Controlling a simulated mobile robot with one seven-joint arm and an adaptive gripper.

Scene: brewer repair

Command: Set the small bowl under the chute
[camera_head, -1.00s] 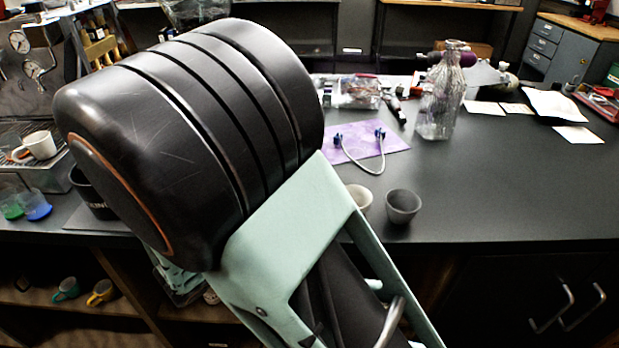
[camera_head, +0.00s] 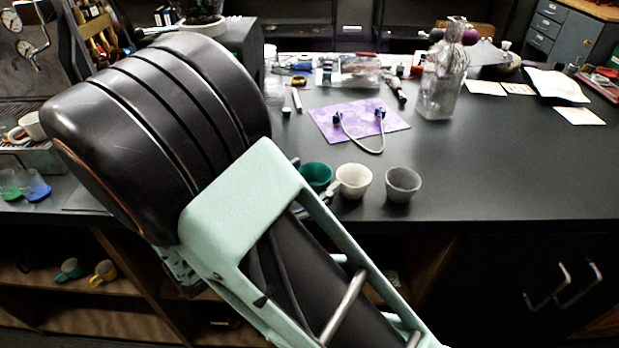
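A small grey bowl-like vessel (camera_head: 403,185) stands upright near the front edge of the dark counter. A white cup (camera_head: 354,181) stands just left of it, and a green cup (camera_head: 316,175) stands left of that. I cannot tell for sure which of these is the task's small bowl. I cannot make out a chute; my large black and mint arm hides much of the counter's left side. My gripper is not visible.
A purple mat (camera_head: 358,118) with a curved hose (camera_head: 362,148) lies behind the cups. A clear glass bottle (camera_head: 441,80) stands further right. A machine with gauges (camera_head: 25,50) stands at the far left.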

